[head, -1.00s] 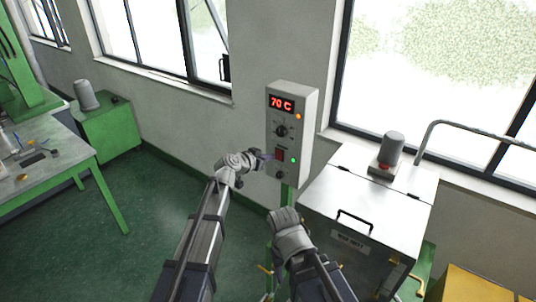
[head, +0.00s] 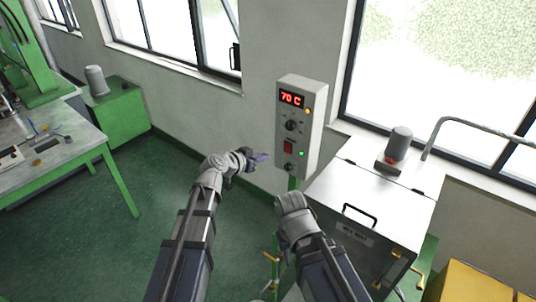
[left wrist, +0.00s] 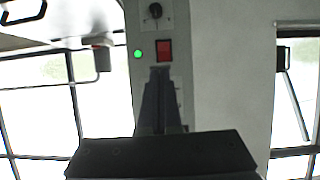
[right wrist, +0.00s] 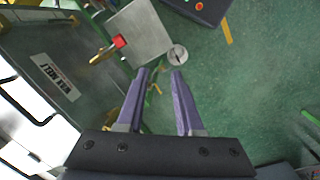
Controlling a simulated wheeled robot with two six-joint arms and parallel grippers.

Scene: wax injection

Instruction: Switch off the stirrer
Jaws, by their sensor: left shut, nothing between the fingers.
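The grey control box (head: 312,135) stands on a green post and shows a red "70 C". Its red switch (head: 288,147) has a lit green lamp (head: 302,153) beside it. The switch (left wrist: 164,50) also shows in the left wrist view. My left gripper (head: 265,157) is shut and empty, left of the box; in the left wrist view its tips (left wrist: 160,70) appear just below the switch. Contact cannot be told. The stirrer's grey motor (head: 399,144) stands on the tank lid. My right gripper (right wrist: 160,73) is open and empty, low beside the tank; its fingers are hidden in the head view.
The metal wax tank (head: 395,203) with a black lid handle stands right of the post. A bent pipe (head: 470,122) rises behind it. A green-legged table (head: 78,152) and a green cabinet (head: 122,112) are at the left. The floor between is clear.

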